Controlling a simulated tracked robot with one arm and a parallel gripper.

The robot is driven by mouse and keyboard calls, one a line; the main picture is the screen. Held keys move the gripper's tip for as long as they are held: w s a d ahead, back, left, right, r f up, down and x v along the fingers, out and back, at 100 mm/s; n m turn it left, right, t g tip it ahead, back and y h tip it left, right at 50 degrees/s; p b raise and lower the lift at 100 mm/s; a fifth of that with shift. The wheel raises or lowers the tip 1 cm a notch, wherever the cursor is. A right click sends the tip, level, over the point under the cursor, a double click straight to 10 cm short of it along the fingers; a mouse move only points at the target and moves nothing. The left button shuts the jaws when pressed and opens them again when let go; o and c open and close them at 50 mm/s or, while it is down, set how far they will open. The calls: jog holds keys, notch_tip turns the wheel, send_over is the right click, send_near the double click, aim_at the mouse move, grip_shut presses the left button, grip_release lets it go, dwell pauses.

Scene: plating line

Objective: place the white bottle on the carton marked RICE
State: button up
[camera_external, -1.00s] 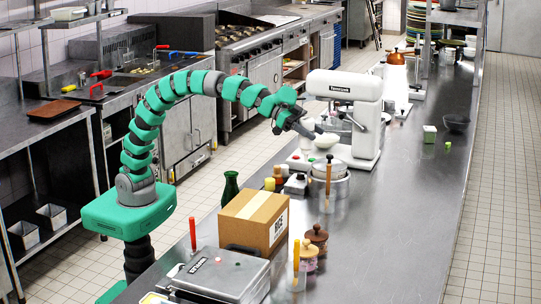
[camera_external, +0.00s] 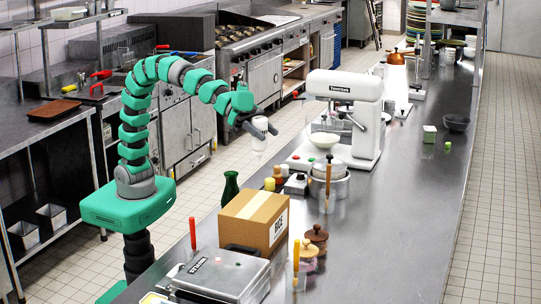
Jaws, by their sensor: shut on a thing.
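The white bottle (camera_external: 259,143) hangs upright below my gripper (camera_external: 262,127), which is shut on it. The gripper and bottle are in the air, left of the white stand mixer. The brown carton marked RICE (camera_external: 253,222) stands on the steel counter in the lower middle, with tape along its top and a label on its right side. Its top looks clear. The bottle is above and beyond the carton in the picture, well apart from it.
A dark green bottle (camera_external: 230,188) stands just behind the carton. The mixer (camera_external: 345,110) with a white bowl is to the right. A steel appliance (camera_external: 215,277) and lidded jars (camera_external: 313,243) flank the carton.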

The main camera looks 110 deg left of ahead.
jog(key=s+f+y+p, duration=0.1)
jog(key=s+p, duration=0.3)
jog(key=s, duration=1.1)
notch_tip(320, 180, down, 5)
jog(key=d+r+p+x, duration=0.1)
jog(key=x, duration=1.6)
jog(key=shift+w+d+r, duration=0.25)
jog(key=shift+w+d, duration=0.05)
jog(key=shift+d, duration=0.1)
jog(key=shift+f, duration=0.1)
jog(key=o, duration=0.7)
jog(key=shift+o, duration=0.2)
